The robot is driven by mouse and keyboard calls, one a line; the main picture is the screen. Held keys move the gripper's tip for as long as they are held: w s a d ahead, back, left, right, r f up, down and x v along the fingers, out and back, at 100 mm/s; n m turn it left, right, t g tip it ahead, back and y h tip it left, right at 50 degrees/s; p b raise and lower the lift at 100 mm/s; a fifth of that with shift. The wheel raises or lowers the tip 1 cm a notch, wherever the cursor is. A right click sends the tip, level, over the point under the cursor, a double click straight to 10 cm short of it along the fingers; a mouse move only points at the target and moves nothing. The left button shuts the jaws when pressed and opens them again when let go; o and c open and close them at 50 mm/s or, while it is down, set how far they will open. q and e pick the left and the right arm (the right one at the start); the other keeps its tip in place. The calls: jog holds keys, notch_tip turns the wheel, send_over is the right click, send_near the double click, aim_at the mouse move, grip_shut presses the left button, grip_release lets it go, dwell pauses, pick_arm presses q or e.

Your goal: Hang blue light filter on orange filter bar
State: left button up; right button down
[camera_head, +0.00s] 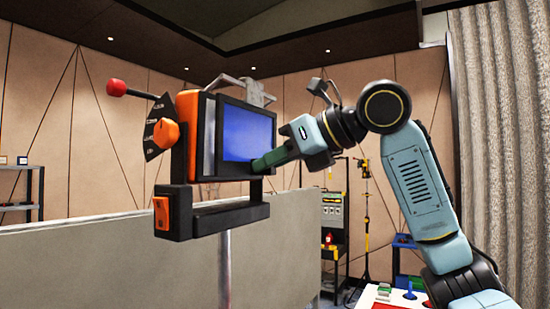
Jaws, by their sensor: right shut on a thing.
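The blue light filter (246,134) is a blue panel in a dark frame. It stands about upright at the front of a lamp-like unit with an orange housing (187,105). My right gripper (262,162) reaches in from the right, its green fingers shut on the lower right edge of the filter. I cannot tell whether the filter touches the unit or hangs from it. No separate orange filter bar can be told apart from the orange housing. My left gripper is not in view.
A black bracket (220,217) with an orange switch (162,213) holds the unit on a pole, beside a grey panel (90,265). A red-tipped lever (117,88) juts out left. A tool stand (334,225), a table with coloured controls (395,297) and a grey curtain (500,120) are at the right.

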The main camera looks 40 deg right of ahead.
jog(key=shift+f, duration=0.1)
jog(key=c, duration=1.4)
grip_release()
jog(key=shift+o, duration=0.2)
jog(key=v, duration=1.3)
jog(key=shift+s, duration=0.25)
